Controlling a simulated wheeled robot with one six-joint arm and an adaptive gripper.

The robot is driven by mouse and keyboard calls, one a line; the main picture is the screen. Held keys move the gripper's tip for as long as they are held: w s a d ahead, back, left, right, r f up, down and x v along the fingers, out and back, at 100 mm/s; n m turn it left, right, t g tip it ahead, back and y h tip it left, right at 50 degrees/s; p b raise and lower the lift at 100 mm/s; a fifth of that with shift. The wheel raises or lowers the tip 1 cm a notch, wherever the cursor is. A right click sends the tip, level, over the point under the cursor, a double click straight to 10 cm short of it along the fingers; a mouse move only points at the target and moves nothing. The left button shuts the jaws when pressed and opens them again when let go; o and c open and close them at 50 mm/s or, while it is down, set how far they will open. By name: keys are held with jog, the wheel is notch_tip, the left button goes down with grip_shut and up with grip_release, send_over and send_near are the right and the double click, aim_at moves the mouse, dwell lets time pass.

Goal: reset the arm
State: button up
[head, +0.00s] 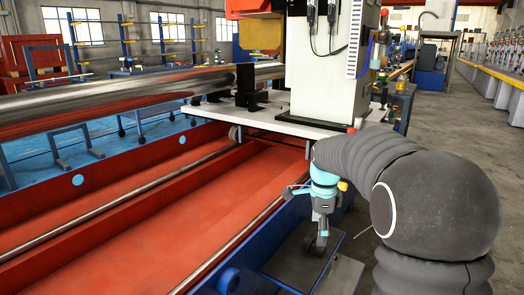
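My gripper (318,240) is at the end of my arm, which comes in from the right in a dark grey ribbed sleeve. The wrist part above the gripper is light blue. The gripper points down over a dark flat plate (295,268) beside the red machine bed. It is small and dark here, and I cannot tell whether its fingers are open or shut or hold anything.
A long shiny metal tube (130,98) runs across the left over the red bed (150,205). A white machine column (322,75) stands on a white plate (215,117) behind my gripper. Grey floor (450,130) is open at the right, beyond my arm.

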jog(key=s+n, duration=0.2)
jog(key=n, duration=0.1)
jog(key=s+f+n, duration=0.1)
jog(key=s+n, duration=0.1)
jog(key=n, duration=0.1)
jog(key=shift+s+a+f, duration=0.1)
jog(key=shift+f, duration=0.1)
jog(key=s+a+r+n+t, duration=0.1)
jog(key=s+n, duration=0.5)
jog(key=s, duration=0.6)
jog(key=s+a+r+n+t, duration=0.1)
jog(key=s+r+n+t, duration=0.3)
jog(key=s, duration=0.8)
jog(key=shift+s+r+n, duration=0.35)
jog(key=shift+r+n, duration=0.2)
jog(key=shift+n, duration=0.85)
